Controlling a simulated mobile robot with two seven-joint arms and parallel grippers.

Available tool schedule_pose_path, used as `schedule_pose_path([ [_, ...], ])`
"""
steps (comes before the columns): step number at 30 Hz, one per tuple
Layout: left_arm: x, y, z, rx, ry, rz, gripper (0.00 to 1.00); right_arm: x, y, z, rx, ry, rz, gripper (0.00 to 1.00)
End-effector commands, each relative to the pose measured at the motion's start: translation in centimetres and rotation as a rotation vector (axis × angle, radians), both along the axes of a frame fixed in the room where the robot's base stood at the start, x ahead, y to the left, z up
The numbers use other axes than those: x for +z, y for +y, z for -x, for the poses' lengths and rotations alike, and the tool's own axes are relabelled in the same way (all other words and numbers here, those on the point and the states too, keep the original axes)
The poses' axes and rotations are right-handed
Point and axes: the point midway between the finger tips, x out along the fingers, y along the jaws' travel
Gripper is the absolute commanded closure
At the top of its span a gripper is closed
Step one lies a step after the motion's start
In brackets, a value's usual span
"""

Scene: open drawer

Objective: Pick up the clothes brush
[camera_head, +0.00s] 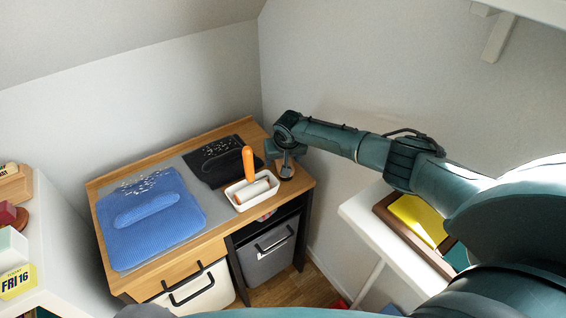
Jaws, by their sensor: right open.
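A white tray (237,198) sits on the right part of the wooden desk. An upright orange handle (249,163) rises from it, perhaps the clothes brush; its lower end is hidden in the tray. A pale roller (254,189) with an orange end lies in front of it in the same tray. I cannot tell for sure which one is the clothes brush. My right gripper (286,170) is open, pointing down near the desk's right edge. It is to the right of the tray and apart from the orange handle. My left gripper is out of view.
A blue folded cloth (160,235) with pale specks lies on a grey mat at the desk's left. A black cloth (212,150) with pale specks lies behind the tray. Bins (270,255) stand under the desk. A white table (372,238) is at right.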

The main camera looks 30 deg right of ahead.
Motion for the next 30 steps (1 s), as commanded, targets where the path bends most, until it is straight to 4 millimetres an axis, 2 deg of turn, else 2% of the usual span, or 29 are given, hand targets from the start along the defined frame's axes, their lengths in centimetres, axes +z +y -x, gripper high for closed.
schedule_pose_path([
  [25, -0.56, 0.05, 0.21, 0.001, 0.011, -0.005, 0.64, -0.51, 0.01, 0.05, 0.0, 0.001, 0.0, 0.29],
  [30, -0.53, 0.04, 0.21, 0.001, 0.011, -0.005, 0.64, -0.49, 0.01, 0.03, 0.0, 0.001, 0.0, 0.43],
])
